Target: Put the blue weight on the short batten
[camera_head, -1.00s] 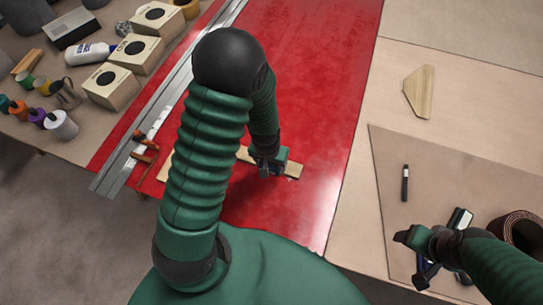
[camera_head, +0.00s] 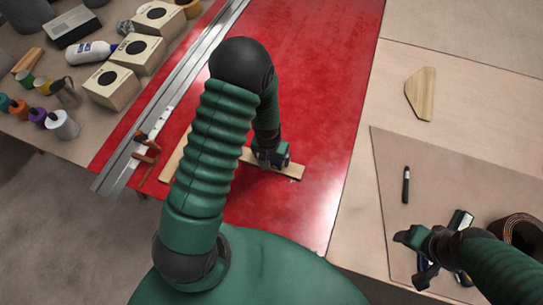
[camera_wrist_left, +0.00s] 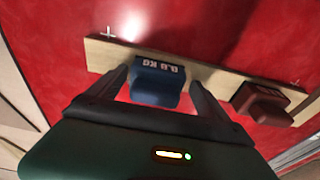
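The blue weight (camera_wrist_left: 157,82), marked 0.8 KG, stands between the fingers of my left gripper (camera_wrist_left: 160,80) in the left wrist view. It overlaps the pale wooden batten (camera_wrist_left: 215,78) and appears to rest on it. Narrow gaps show between the weight and the fingers, so the gripper looks open. In the head view the left gripper (camera_head: 268,160) is low over the batten (camera_head: 290,173); the arm hides much there. My right gripper (camera_head: 411,260) is open above the brown board at the lower right.
A dark red weight (camera_wrist_left: 262,102) sits on the same batten, beside the right finger. Another wooden strip (camera_head: 176,152) shows left of my arm. A metal rail (camera_head: 175,95) and orange clamps (camera_head: 146,145) lie left. A marker (camera_head: 405,185) lies right.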

